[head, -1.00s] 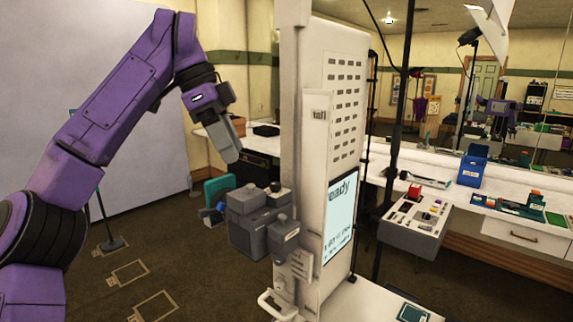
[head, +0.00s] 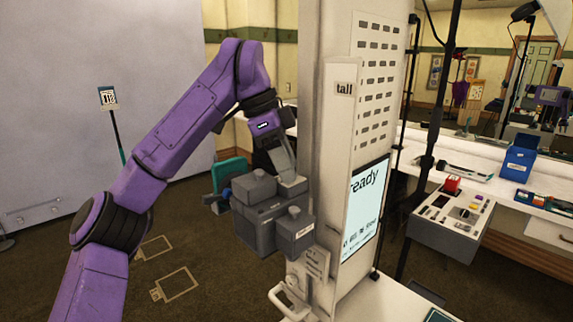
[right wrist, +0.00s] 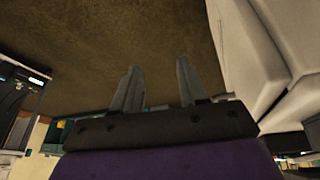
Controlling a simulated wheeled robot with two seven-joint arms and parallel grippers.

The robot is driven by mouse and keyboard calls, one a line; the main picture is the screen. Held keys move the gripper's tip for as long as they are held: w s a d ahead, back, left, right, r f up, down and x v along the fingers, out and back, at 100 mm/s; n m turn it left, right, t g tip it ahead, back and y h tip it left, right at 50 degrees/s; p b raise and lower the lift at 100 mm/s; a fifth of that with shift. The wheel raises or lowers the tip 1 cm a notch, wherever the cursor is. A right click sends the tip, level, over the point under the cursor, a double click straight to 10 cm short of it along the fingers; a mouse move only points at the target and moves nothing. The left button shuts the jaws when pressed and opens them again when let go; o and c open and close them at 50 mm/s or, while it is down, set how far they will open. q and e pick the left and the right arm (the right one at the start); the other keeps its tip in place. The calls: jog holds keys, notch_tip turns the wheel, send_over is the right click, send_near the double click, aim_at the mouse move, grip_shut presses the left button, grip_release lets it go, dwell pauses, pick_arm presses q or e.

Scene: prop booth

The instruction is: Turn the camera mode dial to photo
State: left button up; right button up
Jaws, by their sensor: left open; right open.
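The grey camera (head: 258,222) is a boxy body with blocks on top, mounted on the left side of the tall white booth column. A pale knob (head: 293,187), which looks like its mode dial, sits on top near the column. Its markings are too small to read. My left gripper (head: 287,176) points down from above, fingertips at or just over this knob. I cannot tell whether they touch it. The fingers overlap in this view, with no gap visible. My right gripper (right wrist: 159,68) shows in the right wrist view with two separated fingers and nothing between them.
The white column (head: 335,110) stands close to the right of the camera, with a screen reading "ready" (head: 365,210). A control box (head: 455,215) with a red button and a blue bin (head: 519,160) are farther right. Open carpet lies left.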

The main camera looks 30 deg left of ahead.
pick_arm(q)
jog(key=shift+s+r, duration=0.1)
jog(key=shift+s, duration=0.35)
jog(key=shift+s+r, duration=0.1)
jog(key=shift+s, duration=0.05)
jog(key=shift+c, duration=0.7)
jog(key=c, duration=0.5)
jog(key=shift+w, duration=0.2)
grip_shut()
jog(key=shift+m, duration=0.8)
pick_arm(e)
jog(key=shift+s+r, duration=0.15)
jog(key=shift+s, duration=0.1)
pick_arm(q)
jog(key=o, duration=0.6)
grip_release()
jog(key=shift+w, duration=0.1)
jog(key=shift+o, duration=0.2)
